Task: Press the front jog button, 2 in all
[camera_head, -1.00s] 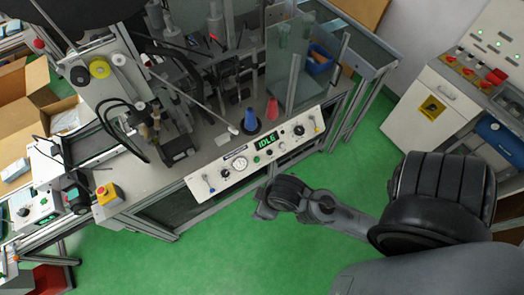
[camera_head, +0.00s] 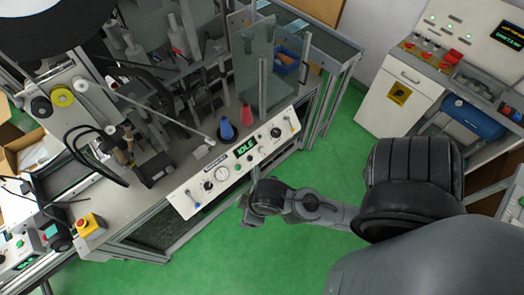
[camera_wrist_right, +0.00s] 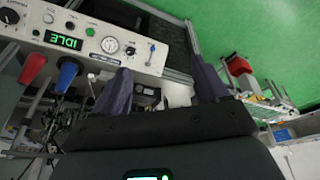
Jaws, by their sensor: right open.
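The white control panel (camera_head: 184,196) on the machine's front edge carries a lit green IDLE display (camera_head: 245,147), a round gauge (camera_head: 222,174), a small green button (camera_head: 238,167), a dark button and a black knob (camera_head: 276,132). I cannot read which control is the jog button. My right gripper (camera_head: 246,208) hangs in front of the panel, apart from it. The right wrist view shows its two dark fingers (camera_wrist_right: 163,88) spread apart and empty, with the panel (camera_wrist_right: 135,61) and green button (camera_wrist_right: 90,32) beyond at upper left. My left gripper is out of view.
A yellow box with a red emergency stop (camera_head: 90,225) sits at left. The green floor (camera_head: 310,235) in front is clear.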

